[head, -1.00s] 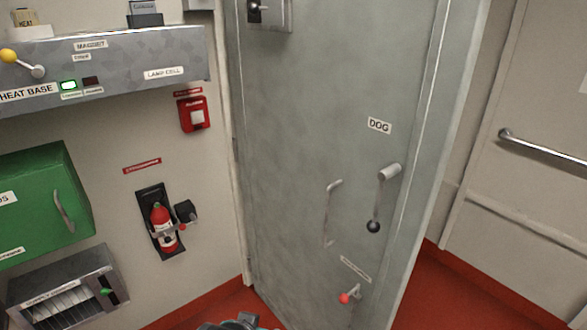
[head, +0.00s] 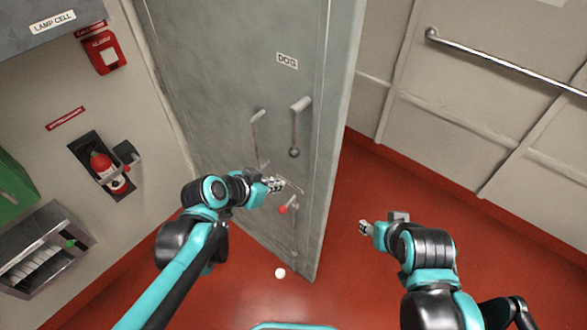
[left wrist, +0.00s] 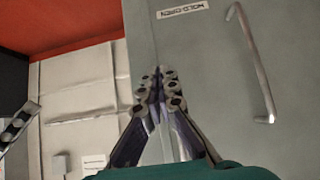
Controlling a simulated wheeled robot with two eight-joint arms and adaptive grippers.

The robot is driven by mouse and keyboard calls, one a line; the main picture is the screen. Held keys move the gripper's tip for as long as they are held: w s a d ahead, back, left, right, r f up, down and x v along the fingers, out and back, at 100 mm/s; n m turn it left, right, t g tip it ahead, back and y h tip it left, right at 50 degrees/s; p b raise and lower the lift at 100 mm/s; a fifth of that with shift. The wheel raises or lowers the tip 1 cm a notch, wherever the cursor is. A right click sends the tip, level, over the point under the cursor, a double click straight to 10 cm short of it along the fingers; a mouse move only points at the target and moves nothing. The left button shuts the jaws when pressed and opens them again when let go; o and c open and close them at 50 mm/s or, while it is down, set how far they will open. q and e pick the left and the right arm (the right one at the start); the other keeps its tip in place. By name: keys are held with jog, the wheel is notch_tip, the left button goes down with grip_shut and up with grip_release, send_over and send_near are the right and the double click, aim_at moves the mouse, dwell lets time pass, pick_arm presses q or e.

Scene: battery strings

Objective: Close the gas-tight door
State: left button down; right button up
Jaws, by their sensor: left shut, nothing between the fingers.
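The grey gas-tight door (head: 215,90) stands open, its free edge swung out over the red floor. It carries a DOG label (head: 287,61), a dog lever with a black knob (head: 295,128) hanging down, a pull handle (head: 255,130) and a small red-knobbed lever (head: 288,208). My left gripper (head: 275,184) is shut and empty, in front of the door face below the pull handle. In the left wrist view its fingertips (left wrist: 160,75) show beside the handle (left wrist: 255,65) and HOLD-OPEN label (left wrist: 183,9); contact cannot be told. My right gripper (head: 364,228) is right of the door edge, its jaws too small to read.
A fire extinguisher (head: 107,172) and red alarm box (head: 102,50) are on the left wall. A rack (head: 40,250) and green cabinet (head: 12,190) are at far left. A rail (head: 500,68) runs along the right wall. The floor (head: 350,190) right of the door is clear.

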aim_at(306, 173)
pick_arm(q)
jog(key=b+x, duration=0.1)
jog(key=x, duration=0.3)
jog(key=b+x, duration=0.2)
jog(key=x, duration=0.1)
jog(key=w+r+b+x, duration=0.1)
jog(key=b+x, duration=0.1)
jog(key=x, duration=0.2)
jog(key=shift+w+d+f, duration=0.15)
jog(key=shift+w+d, duration=0.05)
jog(key=shift+d, duration=0.2)
jog(key=shift+w+d, duration=0.3)
jog(key=shift+w, duration=0.15)
